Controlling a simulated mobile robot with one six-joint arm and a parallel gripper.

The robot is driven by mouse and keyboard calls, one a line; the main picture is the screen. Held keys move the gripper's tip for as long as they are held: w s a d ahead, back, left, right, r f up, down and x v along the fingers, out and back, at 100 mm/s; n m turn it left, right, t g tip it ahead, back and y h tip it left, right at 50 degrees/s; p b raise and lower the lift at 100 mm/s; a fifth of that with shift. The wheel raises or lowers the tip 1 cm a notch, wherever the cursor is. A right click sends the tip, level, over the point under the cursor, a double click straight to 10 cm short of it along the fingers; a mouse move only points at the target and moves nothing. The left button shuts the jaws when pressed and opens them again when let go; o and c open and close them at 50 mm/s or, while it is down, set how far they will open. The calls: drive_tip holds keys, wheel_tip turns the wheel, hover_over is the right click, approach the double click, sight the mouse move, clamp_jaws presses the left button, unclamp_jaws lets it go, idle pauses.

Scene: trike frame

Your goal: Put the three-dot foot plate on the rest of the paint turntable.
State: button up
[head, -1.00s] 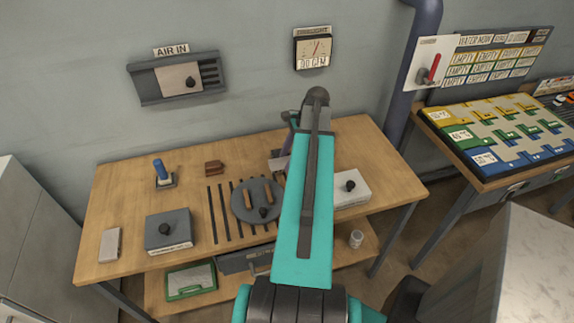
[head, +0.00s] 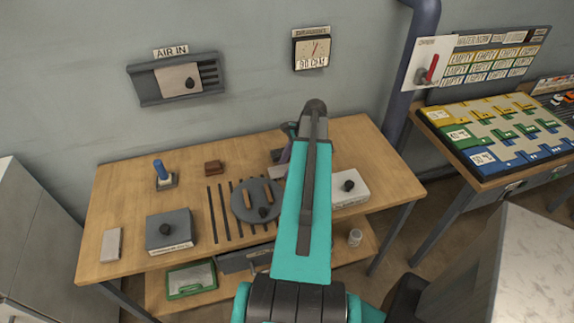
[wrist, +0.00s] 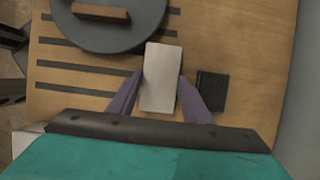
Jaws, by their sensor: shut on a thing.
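My gripper (wrist: 163,95) is shut on a pale, flat, oblong plate (wrist: 161,72), with a purple finger on each side. No dots can be made out on the plate's visible face. In the head view my arm hides most of the gripper, and a pale edge of the plate (head: 278,172) shows left of the arm. The paint turntable (head: 257,203) is a round grey disc with two brown bars and a black knob. In the wrist view the turntable (wrist: 112,42) lies just beyond the plate, up and left. I cannot tell the plate's height above the table.
A dark block (wrist: 213,90) lies right of the gripper. On the wooden table (head: 120,200) stand a grey box (head: 170,231), a white box (head: 349,189), a blue-handled tool (head: 161,172), a brown block (head: 213,167) and a pale block (head: 111,244). Dark strips run beside the turntable.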

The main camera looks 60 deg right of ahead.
drive_tip(key=shift+f, duration=0.2)
drive_tip(key=o, duration=1.4)
drive_tip(key=shift+r, duration=0.2)
drive_tip(key=shift+b+v, duration=1.7)
drive_tip(key=shift+v, duration=4.25)
